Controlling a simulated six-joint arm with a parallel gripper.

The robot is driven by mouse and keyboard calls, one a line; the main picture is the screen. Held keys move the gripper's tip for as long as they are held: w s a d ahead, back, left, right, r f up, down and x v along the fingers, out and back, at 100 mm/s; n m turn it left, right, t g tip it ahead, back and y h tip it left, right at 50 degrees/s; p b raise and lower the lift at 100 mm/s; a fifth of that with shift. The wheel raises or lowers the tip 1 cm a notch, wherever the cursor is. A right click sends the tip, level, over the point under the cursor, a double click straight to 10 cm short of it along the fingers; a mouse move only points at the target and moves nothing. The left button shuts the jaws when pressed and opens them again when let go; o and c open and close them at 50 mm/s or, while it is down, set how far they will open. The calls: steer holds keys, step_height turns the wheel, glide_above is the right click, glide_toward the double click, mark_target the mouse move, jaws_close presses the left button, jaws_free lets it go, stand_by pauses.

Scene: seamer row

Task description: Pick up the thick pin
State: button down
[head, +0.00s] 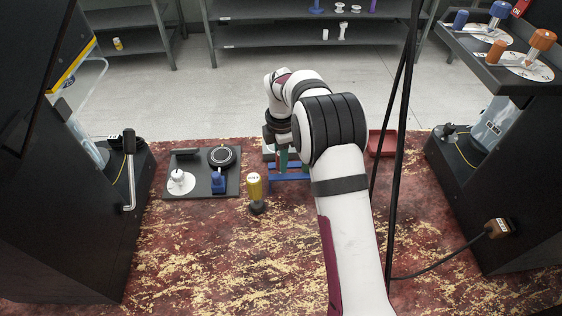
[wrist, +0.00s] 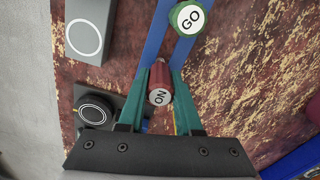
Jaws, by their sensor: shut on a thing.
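My gripper (wrist: 161,72) has teal fingers and is shut on a red pin (wrist: 159,76), whose white end label reads "ON" or "NO". The red pin is between the fingers, over or at a blue rack (wrist: 157,32). I cannot tell whether it is clear of the rack. A green pin (wrist: 187,17) labelled "GO" is at the rack's other end. In the head view my gripper (head: 283,162) reaches down at the blue rack (head: 291,178), and the arm hides the red pin. Neither view clearly compares the pins' thickness.
A dark panel (head: 205,191) with a round black piece lies farther left. A red tray (head: 382,143) is behind right. Black machines flank both sides, and dark cables hang right of my arm. The front mat is clear.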

steer(key=r, duration=0.3)
steer(key=shift+s+d+r, duration=0.1)
steer(key=shift+d+r, duration=0.1)
steer(key=shift+d, duration=0.1)
steer(key=s+d+r, duration=0.5)
steer(key=d+r, duration=0.1)
steer(key=d, duration=0.4)
steer(key=s+a+r+m, duration=0.4)
steer(key=s+r+m, duration=0.6)
steer(key=m, duration=1)
steer(key=w+d+f+n, duration=0.2)
steer(key=w+d+f, duration=0.2)
steer(key=w+f, duration=0.55)
steer(key=w+a+f, duration=0.1)
steer(key=a+f, duration=0.1)
steer(key=a, duration=0.1)
steer(key=w+a+f, duration=0.2)
steer(key=a, duration=0.1)
steer(key=w+a+f, duration=0.2)
steer(key=a, duration=0.2)
steer(key=shift+w, duration=0.2)
steer(key=f, duration=0.3)
steer(key=shift+w+a+f, duration=0.15)
steer(key=shift+a+f, duration=0.2)
steer(key=shift+f, duration=0.35)
steer(key=shift+f, duration=0.15)
